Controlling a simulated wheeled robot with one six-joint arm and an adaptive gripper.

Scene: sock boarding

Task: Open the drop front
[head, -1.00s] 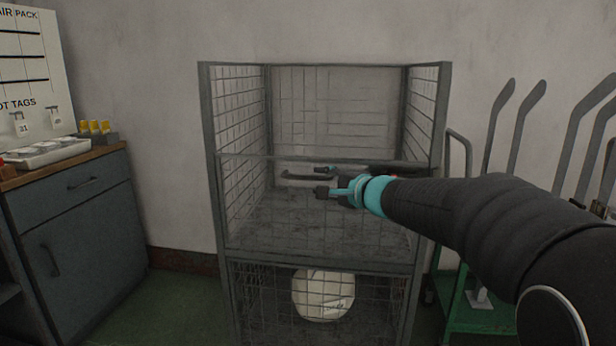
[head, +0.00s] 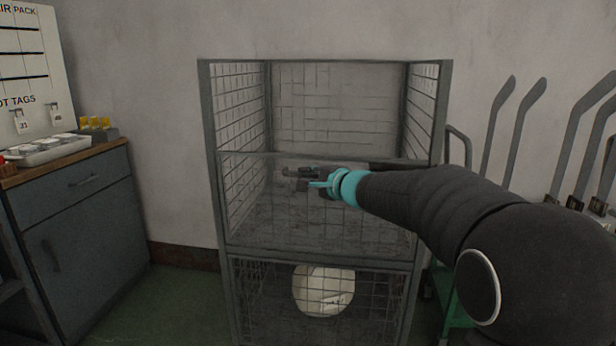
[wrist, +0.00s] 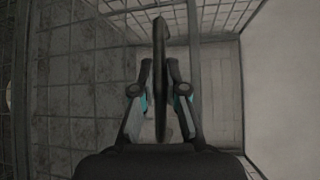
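The wire-mesh cage (head: 210,110) stands against the wall. Its drop front (head: 240,205) is a mesh panel across the middle of the front, upright and closed, with its top rail partway up the opening. A dark bar-like handle (wrist: 160,60) runs between my gripper's fingers in the wrist view. My gripper (head: 308,180) is at the cage front near the top rail, coming in from the right. In the wrist view my gripper (wrist: 158,75) has a finger on each side of the handle, with gaps showing. Any contact with the handle is hard to tell.
A white round bundle (head: 322,290) lies in the cage's lower compartment. A grey cabinet (head: 80,220) with a tray (head: 45,150) stands at left. A green cart (head: 452,300) and several grey bent posts (head: 500,125) are at right. Floor between cabinet and cage is clear.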

